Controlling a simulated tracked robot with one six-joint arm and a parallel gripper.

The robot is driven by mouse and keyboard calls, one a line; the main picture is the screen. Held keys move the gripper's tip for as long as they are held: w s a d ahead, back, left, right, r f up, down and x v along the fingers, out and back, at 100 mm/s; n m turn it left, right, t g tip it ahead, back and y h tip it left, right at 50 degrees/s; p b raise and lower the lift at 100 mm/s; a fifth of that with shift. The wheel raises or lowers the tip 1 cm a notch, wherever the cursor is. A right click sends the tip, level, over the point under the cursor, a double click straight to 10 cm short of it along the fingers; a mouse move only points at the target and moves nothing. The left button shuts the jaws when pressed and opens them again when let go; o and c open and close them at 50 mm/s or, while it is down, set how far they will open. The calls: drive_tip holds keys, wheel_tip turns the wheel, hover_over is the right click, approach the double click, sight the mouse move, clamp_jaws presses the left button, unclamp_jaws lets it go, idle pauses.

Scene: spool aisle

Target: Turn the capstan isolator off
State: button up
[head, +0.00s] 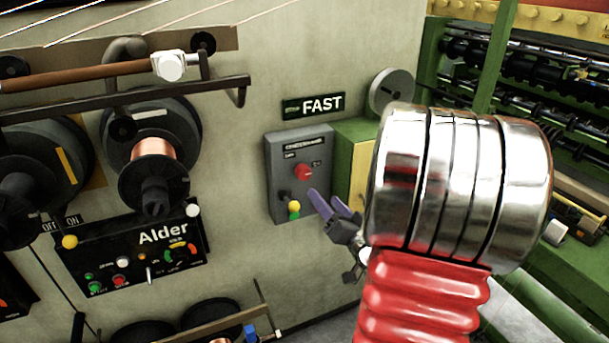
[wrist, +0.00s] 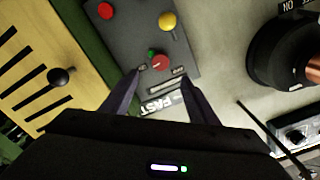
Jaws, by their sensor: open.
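A grey control box (head: 278,185) hangs on the wall below the FAST sign. On it is a red rotary knob (head: 303,172) under a dark label strip too small to read surely. I take this knob for the capstan isolator; its pointing direction is unclear. In the wrist view, turned upside down, the red knob (wrist: 160,63) lies between and just beyond my fingertips, with a small green spot beside it. My gripper (head: 331,204) is open with purple-grey fingers, in front of the box's lower right. Its fingers also show in the wrist view (wrist: 160,79), apart from the knob and empty.
A black lever and yellow knob (head: 294,206) sit low on the box. The wrist view also shows a red button (wrist: 105,10) there. The Alder panel (head: 135,250) and copper spools (head: 153,165) are left. Green machinery (head: 450,60) is right. A yellow slotted panel (wrist: 50,65) flanks the box.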

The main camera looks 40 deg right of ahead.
sight(306, 175)
drive_tip(key=x, duration=1.3)
drive_tip(key=shift+w+d+f, duration=0.1)
drive_tip(key=shift+w, duration=0.25)
drive_tip(key=shift+c, duration=0.6)
drive_tip(key=c, duration=0.9)
drive_tip(key=shift+s+d, duration=0.1)
drive_tip(key=shift+d, duration=0.1)
drive_tip(key=shift+a, duration=0.1)
